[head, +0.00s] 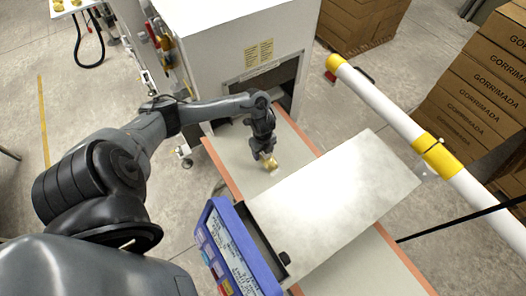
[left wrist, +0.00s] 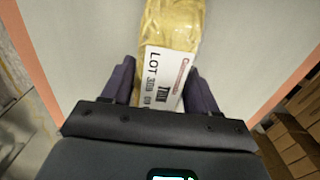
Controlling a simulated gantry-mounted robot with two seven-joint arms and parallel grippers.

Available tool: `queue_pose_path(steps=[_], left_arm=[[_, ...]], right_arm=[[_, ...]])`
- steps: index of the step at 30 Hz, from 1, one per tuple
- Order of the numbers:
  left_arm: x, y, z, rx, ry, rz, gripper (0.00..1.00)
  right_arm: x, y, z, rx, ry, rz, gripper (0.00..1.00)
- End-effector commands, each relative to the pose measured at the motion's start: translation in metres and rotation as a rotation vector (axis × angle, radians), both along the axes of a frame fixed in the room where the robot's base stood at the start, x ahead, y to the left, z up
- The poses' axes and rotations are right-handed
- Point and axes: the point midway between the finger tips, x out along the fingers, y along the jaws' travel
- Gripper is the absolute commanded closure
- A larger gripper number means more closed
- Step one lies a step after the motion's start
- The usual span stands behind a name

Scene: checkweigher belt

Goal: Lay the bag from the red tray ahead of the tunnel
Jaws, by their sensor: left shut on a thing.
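My left gripper (head: 264,150) is over the grey belt (head: 239,157), in front of the tunnel opening (head: 262,78) of the white machine. It is shut on a gold bag (head: 269,162). In the left wrist view the gold bag (left wrist: 172,25) lies between the two dark fingers (left wrist: 152,92), with a white label marked LOT (left wrist: 164,72) at its near end. The bag is at or just above the belt; I cannot tell whether it touches. I cannot make out a red tray. My right gripper is not in view.
A white and yellow rail (head: 400,125) and stacked cartons (head: 475,90) are at the right. A white table with gold items (head: 68,5) is top left.

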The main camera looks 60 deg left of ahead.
Motion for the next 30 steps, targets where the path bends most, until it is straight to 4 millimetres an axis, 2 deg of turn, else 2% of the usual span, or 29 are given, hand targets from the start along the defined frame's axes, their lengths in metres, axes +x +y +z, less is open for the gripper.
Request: queue_pose_path(steps=[8,9,13,23,26,30], left_arm=[[0.000,0.000,-0.003,0.000,-0.001,0.000,0.87],[0.000,0.000,-0.002,0.000,0.000,-0.001,0.36],[0.000,0.000,-0.002,0.000,0.000,-0.001,0.17],[0.000,0.000,0.000,0.000,0.000,-0.001,0.15],[0.001,0.000,0.006,0.000,-0.002,-0.002,0.15],[0.001,0.000,0.023,0.000,-0.003,-0.003,0.15]], right_arm=[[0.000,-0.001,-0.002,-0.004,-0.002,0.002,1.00],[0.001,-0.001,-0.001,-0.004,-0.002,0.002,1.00],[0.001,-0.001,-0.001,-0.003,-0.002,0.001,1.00],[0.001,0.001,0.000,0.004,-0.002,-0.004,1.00],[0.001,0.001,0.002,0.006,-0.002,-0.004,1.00],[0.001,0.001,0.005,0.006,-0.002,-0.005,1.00]])
